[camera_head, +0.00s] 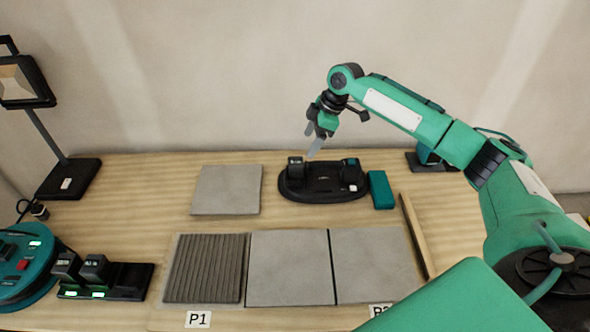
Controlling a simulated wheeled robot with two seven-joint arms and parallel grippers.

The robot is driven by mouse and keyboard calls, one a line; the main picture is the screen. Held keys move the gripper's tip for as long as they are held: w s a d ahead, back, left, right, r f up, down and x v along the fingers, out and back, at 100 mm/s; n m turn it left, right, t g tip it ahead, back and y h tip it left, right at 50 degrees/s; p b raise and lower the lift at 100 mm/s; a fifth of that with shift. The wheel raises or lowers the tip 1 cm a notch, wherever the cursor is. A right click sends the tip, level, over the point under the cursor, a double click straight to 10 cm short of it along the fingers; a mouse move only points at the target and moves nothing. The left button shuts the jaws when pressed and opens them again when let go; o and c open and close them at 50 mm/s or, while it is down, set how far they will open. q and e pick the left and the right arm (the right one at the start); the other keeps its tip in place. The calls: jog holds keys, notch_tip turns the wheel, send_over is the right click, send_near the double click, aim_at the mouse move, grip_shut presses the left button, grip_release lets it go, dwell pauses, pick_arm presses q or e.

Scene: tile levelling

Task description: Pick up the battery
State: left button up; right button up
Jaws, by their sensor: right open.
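My right gripper (312,146) points down over the left end of a black tool with an oval base (318,192). Its jaws are open and empty, just above a small dark block (296,166) standing on that end, which looks like a battery. I cannot tell whether the fingertips touch it. Two similar dark blocks, one on the left (66,264) and one on the right (93,268), sit in a black charger (130,278) with green lights at the left. My left gripper is not in view.
A teal block (381,190) lies right of the tool. A loose grey tile (226,190) lies left of it. In front are a ridged bed (205,268) and two laid tiles (290,268). A wooden strip (416,235), lamp (68,178) and teal round device (22,262) flank them.

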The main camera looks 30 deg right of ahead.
aim_at(297, 162)
jog(key=x, duration=0.6)
jog(key=shift+p, duration=0.3)
jog(key=shift+w+a+f, duration=0.15)
jog(key=shift+f, duration=0.2)
jog(key=p+x, duration=0.1)
jog(key=x, duration=0.2)
jog(key=shift+w+f, duration=0.25)
jog(key=shift+f, duration=0.05)
jog(key=shift+a+f, duration=0.15)
jog(key=shift+f, duration=0.25)
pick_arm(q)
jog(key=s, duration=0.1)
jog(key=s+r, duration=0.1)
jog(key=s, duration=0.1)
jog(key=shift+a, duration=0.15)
pick_arm(e)
jog(key=c, duration=1.1)
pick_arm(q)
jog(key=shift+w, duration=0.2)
pick_arm(e)
jog(key=shift+c, duration=0.3)
jog(key=shift+r, duration=0.15)
